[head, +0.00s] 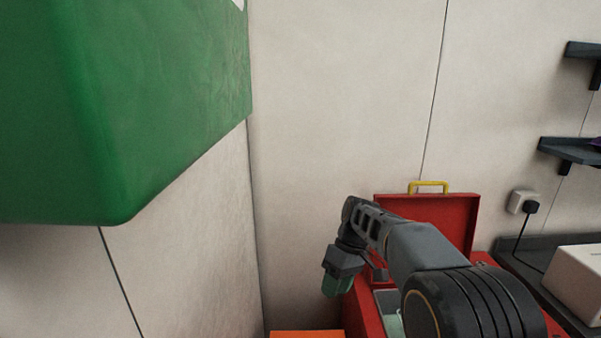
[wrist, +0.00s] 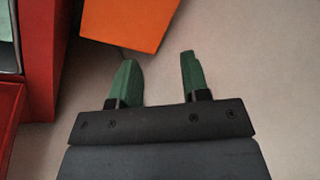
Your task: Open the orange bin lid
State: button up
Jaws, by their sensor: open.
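An orange surface, likely the orange bin (head: 305,333), shows only as a strip at the bottom edge of the head view. In the wrist view the orange bin (wrist: 130,20) appears at the top, cut off by the frame, so I cannot tell whether its lid is open or shut. My gripper (head: 338,286) points downward in the head view, above and to the right of the orange strip in the picture. In the wrist view my gripper (wrist: 158,60) has its two green fingers apart with nothing between them. The orange corner lies beyond the fingertips and does not appear to touch them.
A red toolbox (head: 425,220) with a raised lid and yellow handle (head: 428,184) stands behind my arm. A large green box-like body (head: 150,100) fills the upper left. A dark bench (head: 515,255) with a white box (head: 580,275) and wall shelves (head: 570,152) are at the right.

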jog(key=s+d+m+t+h, duration=0.1)
jog(key=s+d+m+t, duration=0.2)
jog(key=s, duration=0.5)
jog(key=s+d+m+t+h, duration=0.2)
jog(key=s+d+m+t, duration=0.2)
jog(key=s, duration=0.4)
jog(key=shift+s+d+m+t, duration=0.15)
jog(key=shift+d+m+t, duration=0.15)
jog(key=shift+d+m, duration=0.25)
jog(key=shift+a, duration=0.1)
